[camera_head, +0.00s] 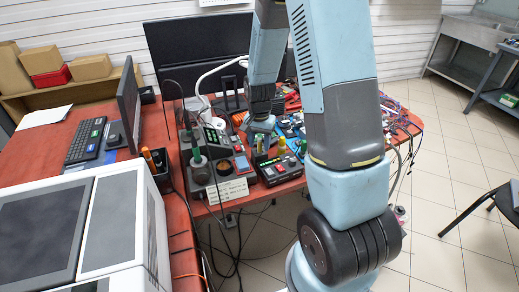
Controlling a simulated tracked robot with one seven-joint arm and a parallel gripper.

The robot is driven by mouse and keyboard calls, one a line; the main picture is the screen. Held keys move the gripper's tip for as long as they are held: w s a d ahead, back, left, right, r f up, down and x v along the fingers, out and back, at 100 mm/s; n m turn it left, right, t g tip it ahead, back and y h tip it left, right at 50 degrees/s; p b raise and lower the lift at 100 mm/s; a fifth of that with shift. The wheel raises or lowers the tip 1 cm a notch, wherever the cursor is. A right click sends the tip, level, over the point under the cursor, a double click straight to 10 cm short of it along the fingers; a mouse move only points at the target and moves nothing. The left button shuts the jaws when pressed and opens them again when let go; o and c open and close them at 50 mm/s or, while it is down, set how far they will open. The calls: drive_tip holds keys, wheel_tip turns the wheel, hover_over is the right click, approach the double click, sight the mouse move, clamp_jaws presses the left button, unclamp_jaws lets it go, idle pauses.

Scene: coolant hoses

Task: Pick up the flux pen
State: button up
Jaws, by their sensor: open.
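My gripper (262,140) is small in this view. It points down over the crowded back part of the red workbench (45,152), above and behind a dark device with a small screen and buttons (278,170). Its jaws are apart, and no object shows clearly between them. I cannot pick out the flux pen for certain. Thin yellow and green upright items stand close to my fingertips, too small to name. Orange-handled, pen-like items (150,160) stand in a dark holder at the bench's left middle. My own arm hides part of the bench to the right.
A large monitor (200,50) stands behind. A grey-white machine (90,225) fills the lower left. Cables hang off the front edge.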

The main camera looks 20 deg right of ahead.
drive_tip(key=shift+f, duration=0.35)
clamp_jaws()
